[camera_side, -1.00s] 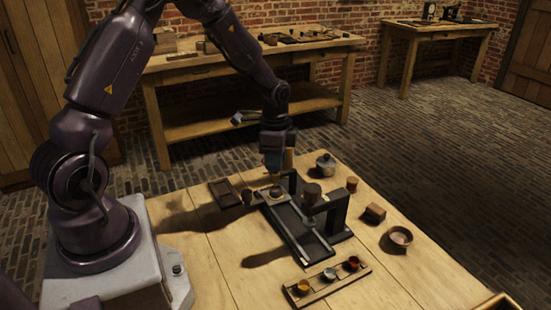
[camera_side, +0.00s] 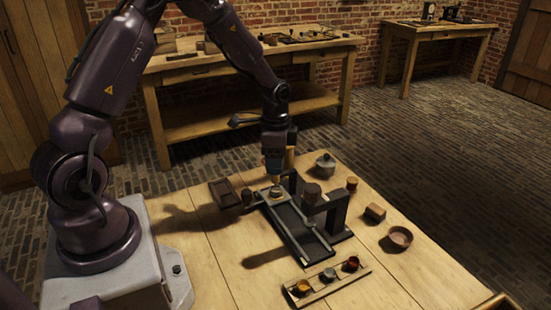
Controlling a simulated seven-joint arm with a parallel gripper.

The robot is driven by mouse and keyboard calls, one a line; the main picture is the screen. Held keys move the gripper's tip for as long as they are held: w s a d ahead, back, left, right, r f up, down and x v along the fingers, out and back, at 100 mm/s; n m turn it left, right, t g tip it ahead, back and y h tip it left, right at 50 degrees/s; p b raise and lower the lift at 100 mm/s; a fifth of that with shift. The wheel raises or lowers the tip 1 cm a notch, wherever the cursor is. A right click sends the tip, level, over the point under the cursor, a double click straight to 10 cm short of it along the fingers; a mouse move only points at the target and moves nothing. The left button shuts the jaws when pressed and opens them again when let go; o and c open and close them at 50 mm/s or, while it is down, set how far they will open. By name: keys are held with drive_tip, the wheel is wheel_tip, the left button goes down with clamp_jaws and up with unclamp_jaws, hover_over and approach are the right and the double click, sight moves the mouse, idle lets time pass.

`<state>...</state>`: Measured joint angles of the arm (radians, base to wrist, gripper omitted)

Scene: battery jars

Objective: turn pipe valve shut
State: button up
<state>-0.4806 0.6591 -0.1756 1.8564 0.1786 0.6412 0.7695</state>
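My gripper (camera_side: 275,179) points down over the far left end of a dark frame (camera_side: 293,232) on the wooden table. Its fingertips are at or just above a small round, pale-topped piece (camera_side: 276,193) there; I cannot tell whether they touch it. The fingers are too small and dark to show whether they are open or shut. A dark cylinder (camera_side: 311,194) sits on the frame's right side, by an upright bracket (camera_side: 338,213). A small dark knob-like piece (camera_side: 247,197) is left of the gripper. I cannot clearly make out a pipe valve.
A rack (camera_side: 326,284) with several small coloured cups lies in front. A lidded pot (camera_side: 325,164), a reddish jar (camera_side: 352,184), a brown block (camera_side: 375,213) and a bowl (camera_side: 400,237) stand to the right. A dark tray (camera_side: 223,193) lies left.

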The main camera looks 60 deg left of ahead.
wheel_tip(320, 180, up, 13)
idle(0.7)
idle(0.3)
drive_tip(key=s+d+r+n+t, duration=0.2)
drive_tip(key=s+d+r, duration=0.3)
drive_tip(key=s, duration=0.4)
drive_tip(key=s+d+r+n+t, duration=0.3)
drive_tip(key=s+d+r+n, duration=0.1)
drive_tip(key=s+d, duration=0.4)
drive_tip(key=shift+s+d+r+n+t, duration=0.2)
drive_tip(key=shift+s+r+n+t, duration=0.1)
drive_tip(key=shift+s+r, duration=0.45)
